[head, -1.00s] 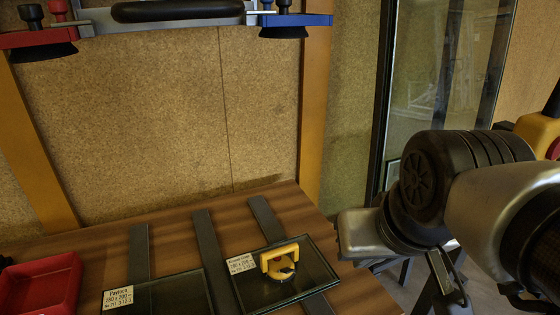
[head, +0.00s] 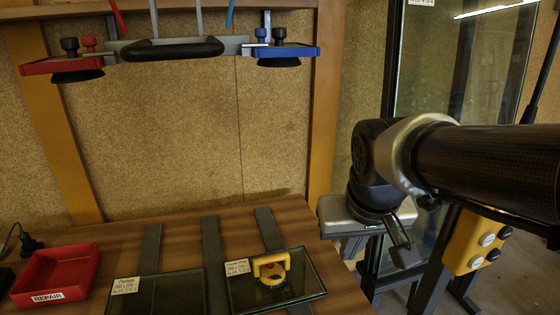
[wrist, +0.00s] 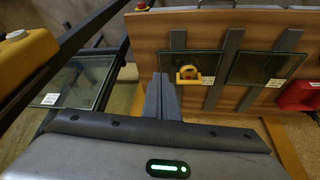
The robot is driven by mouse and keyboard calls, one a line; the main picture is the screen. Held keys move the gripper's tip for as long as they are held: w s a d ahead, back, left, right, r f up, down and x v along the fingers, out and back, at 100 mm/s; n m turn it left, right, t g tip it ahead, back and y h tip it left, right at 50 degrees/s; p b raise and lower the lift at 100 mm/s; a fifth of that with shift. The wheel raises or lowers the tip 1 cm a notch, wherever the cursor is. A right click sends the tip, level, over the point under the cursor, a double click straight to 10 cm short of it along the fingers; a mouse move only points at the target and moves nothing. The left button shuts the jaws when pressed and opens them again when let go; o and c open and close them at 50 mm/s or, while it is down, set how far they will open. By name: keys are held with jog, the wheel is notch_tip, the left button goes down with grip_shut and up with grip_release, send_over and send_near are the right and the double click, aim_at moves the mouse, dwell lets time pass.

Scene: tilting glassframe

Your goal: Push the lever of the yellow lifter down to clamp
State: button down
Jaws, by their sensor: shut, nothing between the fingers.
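The yellow lifter (head: 271,268) sits on a small dark glass pane (head: 308,283) with a white label, at the right end of the wooden bench. Its yellow handle stands up over a round base; I cannot tell how its lever is set. The wrist view also shows the lifter (wrist: 188,75) on the pane, beyond my fingers. My gripper (wrist: 163,97) is shut and empty, with its fingers together. In the head view it hangs right of the bench, apart from the lifter, and its fingertips are hard to make out.
A second labelled pane (head: 160,294) lies left of the lifter's pane, across dark strips. A red REPAIR tray (head: 55,275) stands at the bench's left. A lifting bar with red and blue ends (head: 180,48) hangs above. Tall framed glass (head: 455,70) stands behind my arm.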

jog(key=w+a+f+p, duration=0.1)
jog(key=w+a+p, duration=0.1)
jog(key=w, duration=0.3)
jog(key=n+g+p, duration=0.2)
jog(key=g+p, duration=0.1)
jog(key=p, duration=0.3)
send_near(277, 277)
jog(key=shift+w+d+r+y, duration=0.1)
jog(key=shift+d+y, duration=0.2)
jog(key=shift+b, duration=0.3)
jog(key=shift+w+a+f+b, duration=0.1)
jog(key=shift+w+f+b, duration=0.1)
jog(key=shift+f+b, duration=1.15)
jog(key=shift+w+f+b, duration=0.15)
jog(key=shift+f+b, duration=0.4)
jog(key=shift+f, duration=1.55)
jog(key=shift+f, duration=0.1)
